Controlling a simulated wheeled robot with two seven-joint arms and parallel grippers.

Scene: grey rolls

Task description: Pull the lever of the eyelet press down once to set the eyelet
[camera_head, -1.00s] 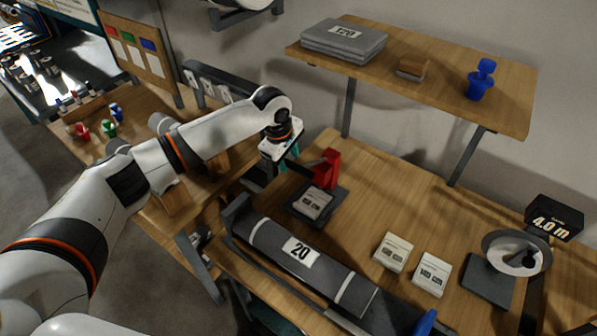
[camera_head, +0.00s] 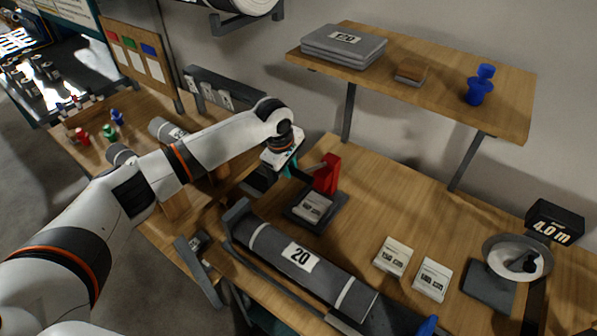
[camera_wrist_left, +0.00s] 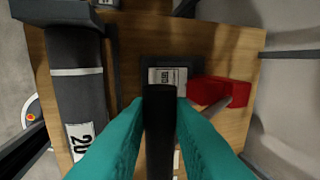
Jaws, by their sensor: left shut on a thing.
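The eyelet press has a red upright body (camera_head: 327,174) on a dark base (camera_head: 330,217), with a white labelled card (camera_head: 312,207) lying on the base. In the left wrist view the red body (camera_wrist_left: 228,91) is right of centre, and a grey lever rod (camera_wrist_left: 216,107) runs from it toward my left fingers. My left gripper (camera_head: 293,169), with teal fingers, is beside the press's left side. In the left wrist view it (camera_wrist_left: 160,128) is shut on the black lever handle (camera_wrist_left: 160,135). The fingers hide part of the lever. My right gripper is not in view.
A grey roll marked 20 (camera_head: 290,252) lies in front of the press. Two labelled cards (camera_head: 393,256) lie to the right, near a scale-like device with a round dish (camera_head: 517,258). A wooden shelf (camera_head: 435,85) hangs above the back. The table between is clear.

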